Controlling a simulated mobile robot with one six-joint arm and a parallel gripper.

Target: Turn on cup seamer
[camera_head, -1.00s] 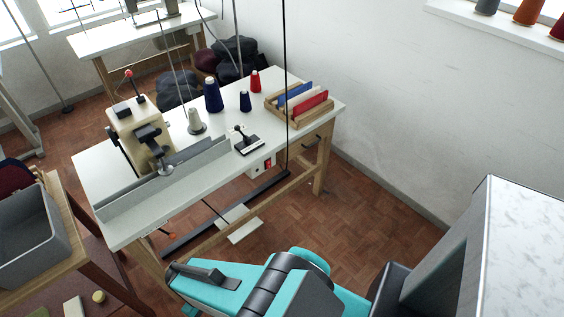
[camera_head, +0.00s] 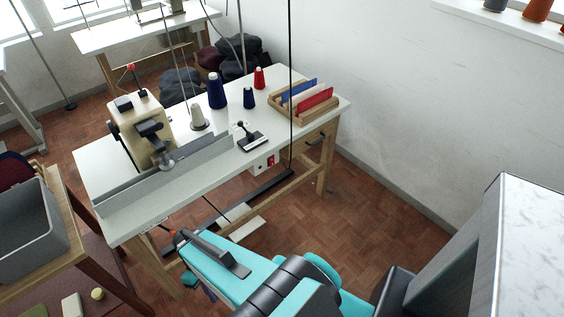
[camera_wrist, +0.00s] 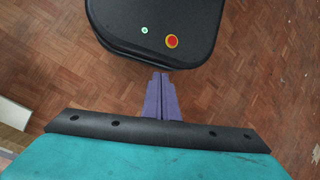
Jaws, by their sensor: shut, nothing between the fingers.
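The cup seamer, a beige machine (camera_head: 143,130) with a dark head, stands on a white table (camera_head: 285,135) at the left in the head view. A white box with a red switch (camera_head: 271,160) hangs under the table's front edge, right of the middle. A small black lever device (camera_head: 250,138) sits on the table above it. In the wrist view my gripper (camera_wrist: 162,78) shows purple fingers close together and empty, over the floor. In the head view my teal arm is in front of the table, and the fingertips are not clear there.
A grey guard rail (camera_head: 165,178) runs along the table's front left. Thread cones (camera_head: 217,92) and a wooden rack (camera_head: 302,103) stand at the back. A black pole rises by the right front edge. A grey bin (camera_head: 28,230) is at left. Floor right of the table is clear.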

